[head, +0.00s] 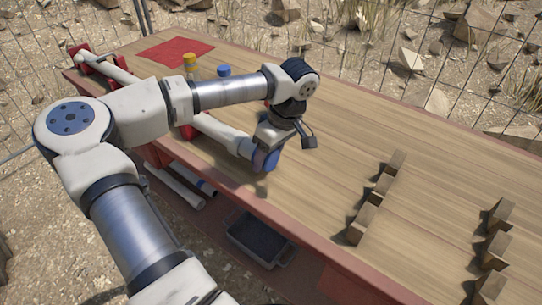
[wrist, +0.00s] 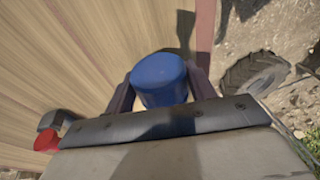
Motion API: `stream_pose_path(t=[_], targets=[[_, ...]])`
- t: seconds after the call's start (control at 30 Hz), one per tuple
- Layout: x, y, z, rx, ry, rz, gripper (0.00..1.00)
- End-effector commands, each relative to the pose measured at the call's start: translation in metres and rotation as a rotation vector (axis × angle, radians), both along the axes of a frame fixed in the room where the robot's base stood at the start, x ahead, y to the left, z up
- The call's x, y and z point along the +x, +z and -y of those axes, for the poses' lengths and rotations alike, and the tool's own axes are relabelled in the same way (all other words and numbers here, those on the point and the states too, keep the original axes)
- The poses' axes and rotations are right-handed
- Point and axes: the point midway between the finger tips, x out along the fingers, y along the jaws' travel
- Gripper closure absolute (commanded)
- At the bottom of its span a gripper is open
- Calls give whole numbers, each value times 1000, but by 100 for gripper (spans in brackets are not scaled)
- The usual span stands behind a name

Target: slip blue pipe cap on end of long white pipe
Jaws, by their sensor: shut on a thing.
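The blue pipe cap (head: 264,161) is held low over the front edge of the table by my gripper (head: 268,153). In the wrist view the cap (wrist: 160,80) sits between the two dark fingers of my gripper (wrist: 160,92), which are shut on its sides. The long white pipe (head: 217,131) lies along the table's front side, partly hidden behind my arm. Its thicker near end (head: 242,147) is close to the left of the cap. I cannot tell whether they touch. The pipe is not clearly seen in the wrist view.
Red supports (head: 189,131) stand by the pipe. A yellow-topped bottle (head: 190,61) and a blue-topped one (head: 224,71) stand behind my arm, near a red mat (head: 176,51). Notched wooden blocks (head: 381,186) are at right. A black tray (head: 258,239) sits below the edge. The table's middle is clear.

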Motion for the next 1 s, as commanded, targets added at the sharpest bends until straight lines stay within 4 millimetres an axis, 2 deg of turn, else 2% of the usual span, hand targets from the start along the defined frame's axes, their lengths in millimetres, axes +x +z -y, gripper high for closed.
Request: stream_pose_path(t=[1.0], targets=[[18, 0, -25, 0, 1, 0, 60]])
